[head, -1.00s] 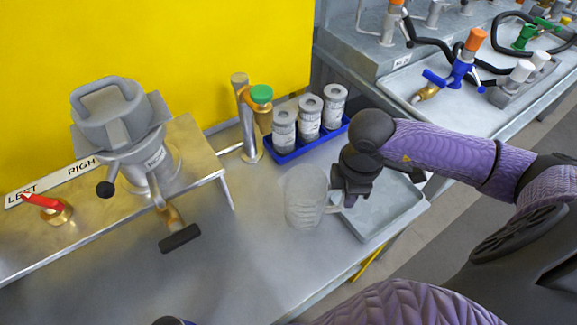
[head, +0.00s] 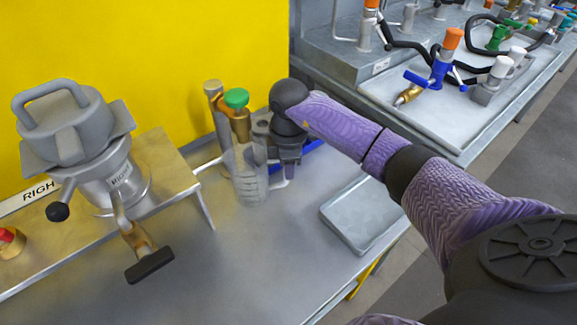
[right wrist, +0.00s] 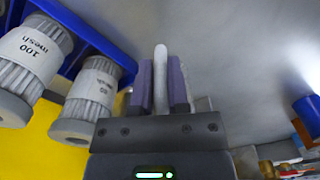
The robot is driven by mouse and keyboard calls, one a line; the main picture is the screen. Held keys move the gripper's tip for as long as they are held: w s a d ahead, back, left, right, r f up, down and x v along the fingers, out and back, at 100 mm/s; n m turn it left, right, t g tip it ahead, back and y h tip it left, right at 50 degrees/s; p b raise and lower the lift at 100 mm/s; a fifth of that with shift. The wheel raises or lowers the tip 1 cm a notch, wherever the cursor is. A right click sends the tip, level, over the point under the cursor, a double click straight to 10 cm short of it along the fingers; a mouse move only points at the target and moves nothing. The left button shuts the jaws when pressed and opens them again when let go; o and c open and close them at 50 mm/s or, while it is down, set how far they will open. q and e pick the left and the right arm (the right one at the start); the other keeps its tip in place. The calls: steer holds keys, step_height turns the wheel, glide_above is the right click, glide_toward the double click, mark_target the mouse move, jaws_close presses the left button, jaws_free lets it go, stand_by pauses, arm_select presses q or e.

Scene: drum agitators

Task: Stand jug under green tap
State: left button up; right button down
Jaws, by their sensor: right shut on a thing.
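The clear jug (head: 247,182) is upright at the bench's back, in front of the green-topped brass tap (head: 237,100). Its upper part overlaps the tap's lower body in the head view. I cannot tell whether its mouth is directly below the outlet or whether its base touches the bench. My right gripper (head: 284,170) is at the jug's right side, shut on its handle. In the right wrist view the pale handle (right wrist: 160,78) stands between the two fingers. My left gripper is out of view.
A blue rack (head: 311,148) is mostly hidden behind my right gripper; mesh cylinders (right wrist: 92,95) show in the wrist view. A grey drum-like vessel (head: 80,130) stands left on a raised metal shelf (head: 165,158). A shallow grey tray (head: 362,212) lies right. The front bench is clear.

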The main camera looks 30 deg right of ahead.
steer(key=shift+f, duration=0.1)
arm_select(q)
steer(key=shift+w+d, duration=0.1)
arm_select(e)
steer(key=c, duration=0.6)
jaws_free()
step_height(320, 180, up, 12)
steer(key=p, duration=0.4)
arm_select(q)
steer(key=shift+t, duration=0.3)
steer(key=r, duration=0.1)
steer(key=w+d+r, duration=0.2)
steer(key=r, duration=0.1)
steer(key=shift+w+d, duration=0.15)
